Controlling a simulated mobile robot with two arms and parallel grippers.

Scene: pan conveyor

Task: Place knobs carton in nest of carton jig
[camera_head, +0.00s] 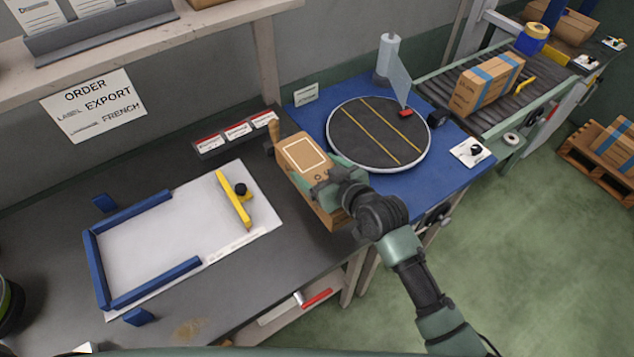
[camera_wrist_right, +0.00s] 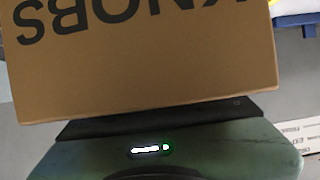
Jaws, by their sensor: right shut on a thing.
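The knobs carton (camera_head: 303,158) is a brown box with a pale label outline on its top. In the right wrist view the carton (camera_wrist_right: 140,65) fills the upper part, its KNOBS print upside down. My right gripper (camera_head: 335,190) is shut on the carton, at its right side, near the right edge of the dark bench. I cannot tell whether the carton touches the bench. The carton jig (camera_head: 130,212) lies to the left: blue rails around a white plate, with a yellow clamp bar (camera_head: 234,200) with a black knob at its right side. Its nest is empty. My left gripper is not in view.
A round turntable (camera_head: 349,118) with yellow lines stands on a blue table behind the carton. A label rack (camera_head: 236,131) sits at the bench's back. A taped carton (camera_head: 487,82) is on the conveyor. The dark bench between carton and jig is clear.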

